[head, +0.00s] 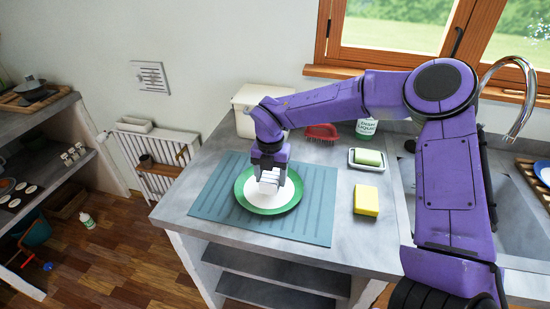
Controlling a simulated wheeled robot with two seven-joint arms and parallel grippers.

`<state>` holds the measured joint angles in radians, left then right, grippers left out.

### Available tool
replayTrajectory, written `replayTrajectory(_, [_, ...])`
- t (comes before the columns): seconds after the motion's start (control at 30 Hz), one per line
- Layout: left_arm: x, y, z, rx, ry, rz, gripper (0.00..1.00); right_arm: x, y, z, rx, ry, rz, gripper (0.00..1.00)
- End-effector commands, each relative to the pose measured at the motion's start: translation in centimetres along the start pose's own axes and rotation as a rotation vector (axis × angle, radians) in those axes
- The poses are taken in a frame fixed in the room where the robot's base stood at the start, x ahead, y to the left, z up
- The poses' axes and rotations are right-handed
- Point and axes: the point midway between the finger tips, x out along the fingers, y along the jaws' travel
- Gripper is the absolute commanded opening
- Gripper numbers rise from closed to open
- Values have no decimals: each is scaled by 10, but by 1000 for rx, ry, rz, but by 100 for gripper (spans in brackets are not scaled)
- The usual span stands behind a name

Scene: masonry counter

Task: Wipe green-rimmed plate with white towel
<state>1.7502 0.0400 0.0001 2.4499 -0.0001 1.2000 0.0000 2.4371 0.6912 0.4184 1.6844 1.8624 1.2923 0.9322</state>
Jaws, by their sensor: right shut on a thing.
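The green-rimmed plate (286,207) lies on a blue-grey ribbed mat (318,199) on the counter. The towel is low over the plate's white centre. White against white, I cannot tell exactly where its lower edge ends or whether it touches. My left gripper is not in view.
Right of the mat are a yellow sponge (366,201) and a dish with a green soap bar (368,157). The sink and tap (515,70) are at the right.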

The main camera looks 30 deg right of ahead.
Motion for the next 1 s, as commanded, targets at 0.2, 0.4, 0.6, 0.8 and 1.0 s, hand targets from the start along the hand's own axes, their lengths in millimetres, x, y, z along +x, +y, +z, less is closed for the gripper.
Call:
replayTrajectory(0.2, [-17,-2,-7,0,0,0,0,-25,1,0,-1,-2,3,38])
replayTrajectory(0.4, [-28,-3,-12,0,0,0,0,-42,2,0,-1,-1,2,38])
replayTrajectory(0.6, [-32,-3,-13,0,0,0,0,-49,3,0,-3,-2,2,38])
replayTrajectory(0.8, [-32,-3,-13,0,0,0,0,-49,3,0,-3,-2,2,38])
replayTrajectory(1.0, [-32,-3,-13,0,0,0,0,-48,3,0,-3,-1,2,38])
